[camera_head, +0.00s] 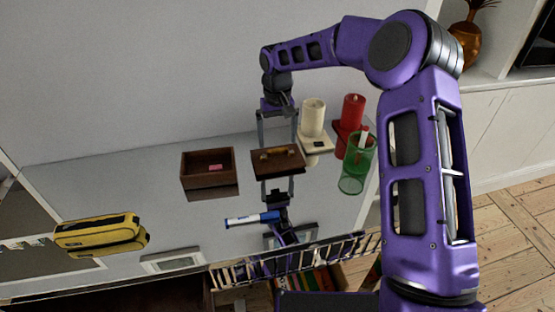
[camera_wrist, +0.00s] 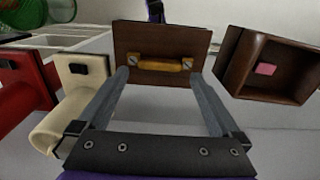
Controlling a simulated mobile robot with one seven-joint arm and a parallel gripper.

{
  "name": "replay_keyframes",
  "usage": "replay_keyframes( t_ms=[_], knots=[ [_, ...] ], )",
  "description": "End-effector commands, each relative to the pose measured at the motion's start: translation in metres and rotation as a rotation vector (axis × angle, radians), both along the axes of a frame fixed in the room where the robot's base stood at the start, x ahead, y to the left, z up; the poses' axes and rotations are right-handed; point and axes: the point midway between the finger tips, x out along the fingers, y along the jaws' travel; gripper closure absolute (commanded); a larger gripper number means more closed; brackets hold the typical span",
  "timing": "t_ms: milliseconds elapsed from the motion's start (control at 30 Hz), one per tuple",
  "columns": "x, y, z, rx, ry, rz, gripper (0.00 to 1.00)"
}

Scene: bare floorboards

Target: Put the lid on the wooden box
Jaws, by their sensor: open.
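The open wooden box (camera_head: 190,184) stands left of the lid in the head view, with a small pink object inside. It is at the right in the wrist view (camera_wrist: 237,62). The dark brown lid (camera_head: 262,165) has a yellowish handle; in the wrist view the lid (camera_wrist: 140,38) is at the top centre, apart from the box. My gripper (camera_head: 278,146) is open at the lid. In the wrist view its fingertips (camera_wrist: 160,74) are on either side of the handle (camera_wrist: 160,64). I cannot tell whether they touch it.
A blue-white marker (camera_head: 250,218) lies in front. A yellow case (camera_head: 98,236) is at the left. Bare surface lies between case and box.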

Motion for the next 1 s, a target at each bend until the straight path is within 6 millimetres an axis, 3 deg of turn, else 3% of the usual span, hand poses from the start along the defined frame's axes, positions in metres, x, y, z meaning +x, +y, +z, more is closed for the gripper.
replay_keyframes(
  t_ms=[167,400,900,1000],
  knots=[
    [-0.003,0.000,-0.028,-0.001,0.002,0.001,0.00],
    [-0.002,0.000,-0.030,-0.001,-0.001,0.000,0.00],
    [-0.002,0.000,-0.030,-0.001,-0.001,0.000,0.88],
    [-0.002,0.000,-0.030,-0.001,-0.001,0.000,1.00]
  ],
)
